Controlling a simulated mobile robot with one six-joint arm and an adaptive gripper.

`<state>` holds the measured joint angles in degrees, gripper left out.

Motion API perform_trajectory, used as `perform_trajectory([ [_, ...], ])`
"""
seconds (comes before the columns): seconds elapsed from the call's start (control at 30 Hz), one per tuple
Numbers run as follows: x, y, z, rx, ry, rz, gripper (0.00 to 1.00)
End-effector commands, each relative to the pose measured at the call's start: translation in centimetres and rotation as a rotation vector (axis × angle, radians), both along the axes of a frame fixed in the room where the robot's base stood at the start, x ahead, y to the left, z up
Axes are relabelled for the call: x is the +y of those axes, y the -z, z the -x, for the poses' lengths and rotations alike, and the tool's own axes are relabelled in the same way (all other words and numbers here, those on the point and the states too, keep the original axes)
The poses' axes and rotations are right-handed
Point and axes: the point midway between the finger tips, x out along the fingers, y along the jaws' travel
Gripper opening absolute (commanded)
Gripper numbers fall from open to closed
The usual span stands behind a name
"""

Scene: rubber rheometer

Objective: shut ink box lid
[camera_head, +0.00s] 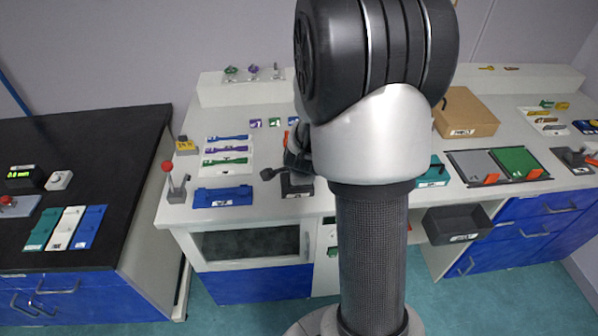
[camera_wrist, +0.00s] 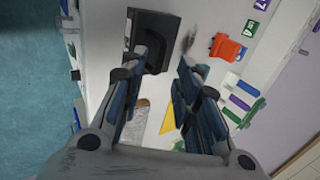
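A small black box (camera_head: 297,184), which looks like the ink box, sits near the front edge of the white bench, partly behind my arm. A dark piece sticks out at its left; I cannot tell how its lid stands. In the wrist view a dark square box (camera_wrist: 155,30) lies beyond the fingertips, partly covered by the left finger. My gripper (camera_wrist: 163,62) is open, its two fingers apart with nothing visible held between them. In the head view my gripper (camera_head: 296,158) shows only in part, just above and behind the black box.
A blue tray (camera_head: 222,197) and a red-knobbed lever device (camera_head: 174,182) stand to the left. Coloured strips (camera_head: 227,150) lie behind. An orange-red piece (camera_wrist: 228,47) lies beside the dark box in the wrist view. A cardboard box (camera_head: 466,113) stands at the right.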

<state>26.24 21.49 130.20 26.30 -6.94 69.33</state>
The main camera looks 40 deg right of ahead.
Motion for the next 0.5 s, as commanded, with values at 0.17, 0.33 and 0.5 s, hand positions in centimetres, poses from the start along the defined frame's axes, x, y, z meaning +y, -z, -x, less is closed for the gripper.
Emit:
perform_trajectory([
  [0.17, 0.6, -1.7, 1.0, 0.0, 0.002, 0.0, 0.29],
  [0.33, 0.9, -2.4, 1.5, 0.001, 0.001, -0.001, 0.29],
  [0.5, 1.1, -2.9, 1.7, -0.001, -0.001, -0.001, 0.29],
])
